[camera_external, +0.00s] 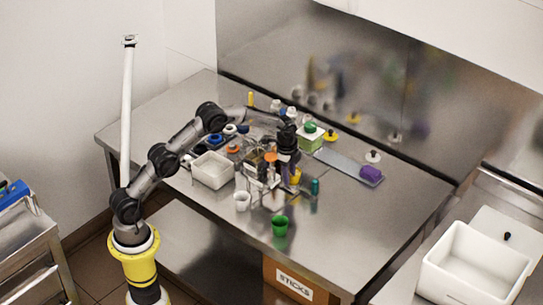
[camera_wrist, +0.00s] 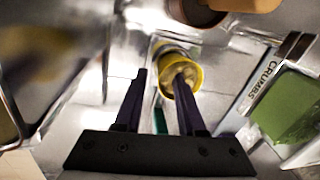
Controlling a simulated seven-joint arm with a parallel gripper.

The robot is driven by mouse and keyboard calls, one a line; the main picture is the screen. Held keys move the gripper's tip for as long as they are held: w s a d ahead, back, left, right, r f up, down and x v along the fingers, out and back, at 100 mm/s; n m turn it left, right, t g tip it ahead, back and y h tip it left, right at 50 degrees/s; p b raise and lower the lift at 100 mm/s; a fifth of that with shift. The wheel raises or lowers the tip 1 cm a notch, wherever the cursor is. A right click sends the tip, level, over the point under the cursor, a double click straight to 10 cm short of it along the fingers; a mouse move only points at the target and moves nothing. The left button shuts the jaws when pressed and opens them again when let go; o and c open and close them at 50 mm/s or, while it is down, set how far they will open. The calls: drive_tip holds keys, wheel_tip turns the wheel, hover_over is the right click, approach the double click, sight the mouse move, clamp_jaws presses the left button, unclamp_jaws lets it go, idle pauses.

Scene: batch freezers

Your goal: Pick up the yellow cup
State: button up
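The yellow cup (camera_wrist: 196,78) is in the upper middle of the wrist view, its round mouth facing the camera and something pale brown inside. In the external view a small yellow patch (camera_external: 296,176) beside my gripper appears to be this cup, mostly hidden. My gripper (camera_wrist: 161,80) has its two dark fingers apart with nothing held between them. The right fingertip overlaps the cup's mouth in the picture, and the left fingertip is left of the cup. Whether a finger touches the cup or reaches inside it cannot be told.
A box marked CRUMBS (camera_wrist: 262,72) with a green part is close on the right. A green cup (camera_external: 280,226), a white cup (camera_external: 242,202) and a teal bottle (camera_external: 315,187) stand near my gripper. A white bin (camera_external: 212,172) is left. The table's front right is clear.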

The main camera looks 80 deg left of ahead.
drive_tip(key=shift+a+f, duration=0.1)
drive_tip(key=shift+f, duration=0.55)
clamp_jaws()
idle(0.9)
